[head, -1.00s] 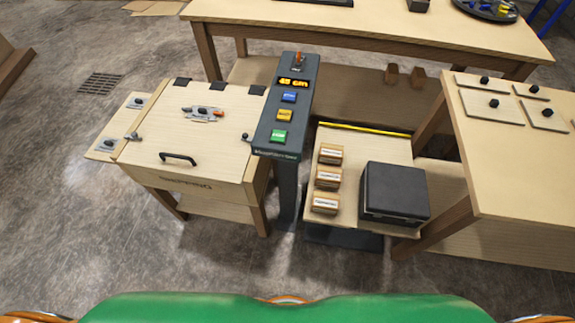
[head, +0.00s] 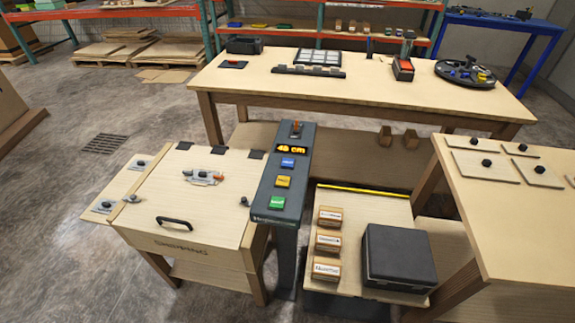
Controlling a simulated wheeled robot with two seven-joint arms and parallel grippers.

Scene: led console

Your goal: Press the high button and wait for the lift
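A dark console (head: 268,213) stands upright in the middle, with a lit orange display (head: 292,149) that reads about 48 cm. Below the display are a blue button (head: 288,162), a yellow button (head: 283,181) and a green button (head: 277,202); their labels are too small to read. A small orange-red switch (head: 296,127) sits at the console's top. The lift platform (head: 362,200) is right of the console, with a yellow strip along its far edge. It carries a dark box (head: 398,254) and three small labelled wooden blocks (head: 328,242). Neither gripper is in view.
A wooden chest (head: 185,230) with a black handle stands left of the console. A long workbench (head: 390,99) with several items is behind. A table (head: 520,225) with square panels is at right. Bare floor (head: 60,220) lies at left.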

